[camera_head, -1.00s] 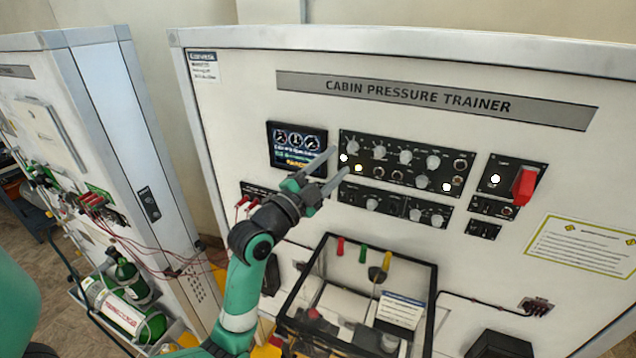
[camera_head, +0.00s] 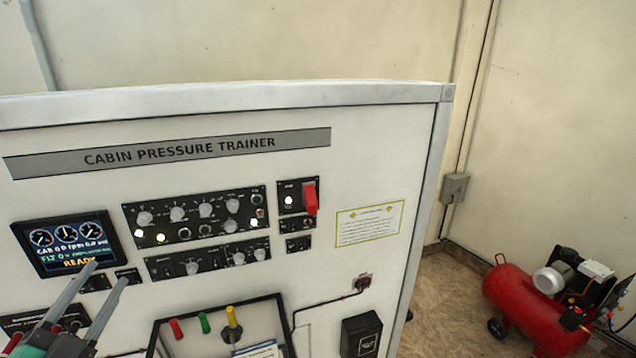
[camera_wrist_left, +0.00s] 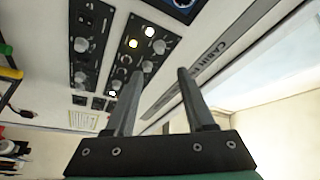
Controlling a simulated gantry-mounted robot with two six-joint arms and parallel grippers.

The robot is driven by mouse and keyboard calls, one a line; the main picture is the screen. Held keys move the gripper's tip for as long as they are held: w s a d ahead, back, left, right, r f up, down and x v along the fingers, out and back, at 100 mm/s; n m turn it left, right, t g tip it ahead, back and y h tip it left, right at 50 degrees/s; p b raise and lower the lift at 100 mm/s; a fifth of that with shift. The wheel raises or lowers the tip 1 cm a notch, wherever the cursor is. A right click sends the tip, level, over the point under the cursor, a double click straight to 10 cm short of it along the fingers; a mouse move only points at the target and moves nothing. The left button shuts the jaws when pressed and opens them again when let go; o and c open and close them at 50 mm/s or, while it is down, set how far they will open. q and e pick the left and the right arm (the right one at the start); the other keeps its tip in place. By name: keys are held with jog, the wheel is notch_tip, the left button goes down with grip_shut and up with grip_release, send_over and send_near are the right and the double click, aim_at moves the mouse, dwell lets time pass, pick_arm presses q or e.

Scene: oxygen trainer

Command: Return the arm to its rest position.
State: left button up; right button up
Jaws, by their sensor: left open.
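My left gripper (camera_head: 98,284) is at the lower left of the head view, in front of the lower left part of the cabin pressure trainer panel (camera_head: 70,190). Its two fingers are apart with nothing between them. The wrist view also shows the left gripper (camera_wrist_left: 156,80) open and empty, with the knob panel (camera_wrist_left: 128,50) beyond the fingers. In the head view, the fingertips overlap the area just below the display (camera_head: 66,245), which reads READY. Whether they touch the panel cannot be told. My right gripper is not in view.
The panel carries a knob unit (camera_head: 205,234), a red guarded switch (camera_head: 311,198) and an open-looking box frame (camera_head: 222,300) with coloured handles. A red compressor (camera_head: 525,300) stands on the floor at right. The floor between panel and compressor is clear.

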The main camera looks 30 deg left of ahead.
pick_arm(q)
jog(key=w+d+r+m+t+h, duration=0.35)
jog(key=d+r+h, duration=0.2)
jog(key=d, duration=0.45)
jog(key=w+d+r+m+t+h, duration=0.2)
jog(key=w+d+r+h, duration=0.25)
jog(key=d+r, duration=0.35)
jog(key=s+d+r+n+t+h, duration=0.2)
jog(key=s+d+r+n+t, duration=0.1)
jog(key=d+r+n, duration=0.7)
notch_tip(320, 180, up, 2)
jog(key=shift+d+n+t, duration=0.35)
jog(key=shift+d, duration=0.2)
